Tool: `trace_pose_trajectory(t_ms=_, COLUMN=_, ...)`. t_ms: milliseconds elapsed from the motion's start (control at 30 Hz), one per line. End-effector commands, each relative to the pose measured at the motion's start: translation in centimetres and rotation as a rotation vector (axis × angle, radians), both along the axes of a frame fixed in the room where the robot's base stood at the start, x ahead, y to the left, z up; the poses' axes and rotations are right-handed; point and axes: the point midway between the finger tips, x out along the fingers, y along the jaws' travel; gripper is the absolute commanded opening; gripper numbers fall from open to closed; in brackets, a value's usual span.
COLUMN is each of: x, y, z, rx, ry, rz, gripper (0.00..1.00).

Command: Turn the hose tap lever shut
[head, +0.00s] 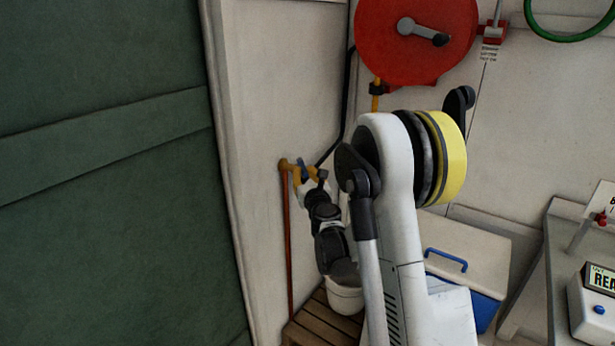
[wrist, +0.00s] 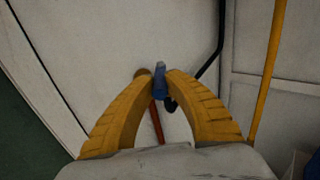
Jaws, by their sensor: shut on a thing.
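The hose tap is on the white wall, at the top of a thin reddish-brown pipe (head: 288,240). Its blue lever (head: 301,167) shows at the tap in the head view. In the wrist view the blue lever (wrist: 160,82) stands between the tips of my gripper's two yellow fingers (wrist: 158,76). My gripper (head: 305,172) is shut on the lever. The brass-coloured tap body (wrist: 143,73) is partly hidden behind the left finger. A black hose (head: 340,130) runs up from the tap.
A red hose reel (head: 415,40) hangs above right. A blue-and-white cooler (head: 465,255) and a grey bench (head: 560,250) are at right. A green door (head: 100,150) fills the left.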

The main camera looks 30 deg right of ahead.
Motion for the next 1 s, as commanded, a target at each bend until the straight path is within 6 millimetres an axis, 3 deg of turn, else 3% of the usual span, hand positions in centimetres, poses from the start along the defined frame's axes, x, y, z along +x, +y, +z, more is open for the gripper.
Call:
trace_pose_trajectory(t_ms=467, x=1.9, y=3.2, z=-0.1, rx=0.001, ry=-0.001, rz=-0.434, gripper=0.00)
trace_pose_trajectory(t_ms=1000, x=3.8, y=4.4, z=0.0, rx=-0.001, ry=-0.002, rz=-0.781, gripper=0.00)
